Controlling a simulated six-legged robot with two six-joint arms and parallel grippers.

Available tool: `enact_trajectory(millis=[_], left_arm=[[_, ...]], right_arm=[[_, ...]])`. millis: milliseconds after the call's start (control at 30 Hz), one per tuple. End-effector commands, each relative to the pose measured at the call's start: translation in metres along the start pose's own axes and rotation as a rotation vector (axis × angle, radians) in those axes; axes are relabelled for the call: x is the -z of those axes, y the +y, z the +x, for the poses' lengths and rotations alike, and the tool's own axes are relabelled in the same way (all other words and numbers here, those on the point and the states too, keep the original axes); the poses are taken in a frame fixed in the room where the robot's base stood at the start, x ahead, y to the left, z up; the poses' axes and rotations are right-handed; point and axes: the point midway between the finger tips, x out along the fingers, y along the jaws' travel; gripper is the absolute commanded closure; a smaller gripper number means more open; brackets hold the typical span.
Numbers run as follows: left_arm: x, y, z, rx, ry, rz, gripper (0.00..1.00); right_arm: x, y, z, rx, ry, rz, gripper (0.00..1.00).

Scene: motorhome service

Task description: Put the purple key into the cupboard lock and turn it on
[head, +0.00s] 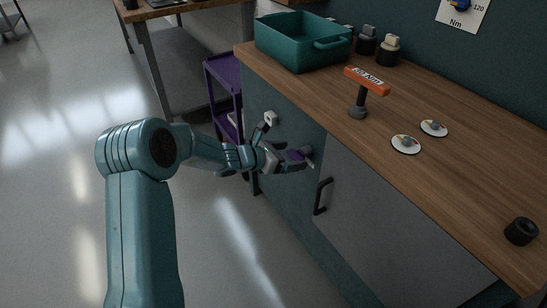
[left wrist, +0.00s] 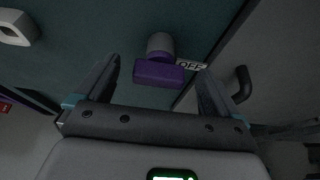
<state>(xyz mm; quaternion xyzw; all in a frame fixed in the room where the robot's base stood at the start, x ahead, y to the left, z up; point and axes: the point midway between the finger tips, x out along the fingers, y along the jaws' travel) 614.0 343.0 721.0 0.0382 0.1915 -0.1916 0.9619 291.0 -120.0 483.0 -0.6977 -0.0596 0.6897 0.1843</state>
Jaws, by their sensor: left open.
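The purple key (left wrist: 158,73) shows its block-shaped bow in the left wrist view, right in front of the round grey lock (left wrist: 160,45) on the cupboard front; how deep it sits is hidden. A label (left wrist: 192,65) reading OFF is beside it. The bow lies level, its long side across the picture. My left gripper (left wrist: 158,82) is open, with one finger on each side of the key and visible gaps between. In the head view the left gripper (head: 287,150) is at the cupboard front and partly covers the purple key (head: 295,155). My right gripper is not in view.
The grey cupboard door (head: 375,220) has a black handle (head: 322,197) close to the right of the gripper. A white fitting (head: 270,118) sticks out at upper left. The wooden worktop (head: 460,150) above carries a teal bin (head: 290,45) and an orange-handled tool (head: 367,82).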

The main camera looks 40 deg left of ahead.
Motion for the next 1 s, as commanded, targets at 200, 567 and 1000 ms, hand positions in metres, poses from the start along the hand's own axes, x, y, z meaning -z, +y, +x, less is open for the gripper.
enact_trajectory(millis=[200, 567, 1000], left_arm=[[0.000, 0.000, 0.016, 0.000, 0.001, -0.001, 0.04], [0.000, 0.000, 0.017, 0.000, 0.000, -0.001, 0.34], [0.002, 0.000, 0.018, -0.003, 0.000, 0.008, 0.86]], right_arm=[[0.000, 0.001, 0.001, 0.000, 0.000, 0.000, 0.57], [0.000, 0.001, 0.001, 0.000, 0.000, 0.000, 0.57], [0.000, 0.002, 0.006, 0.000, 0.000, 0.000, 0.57]])
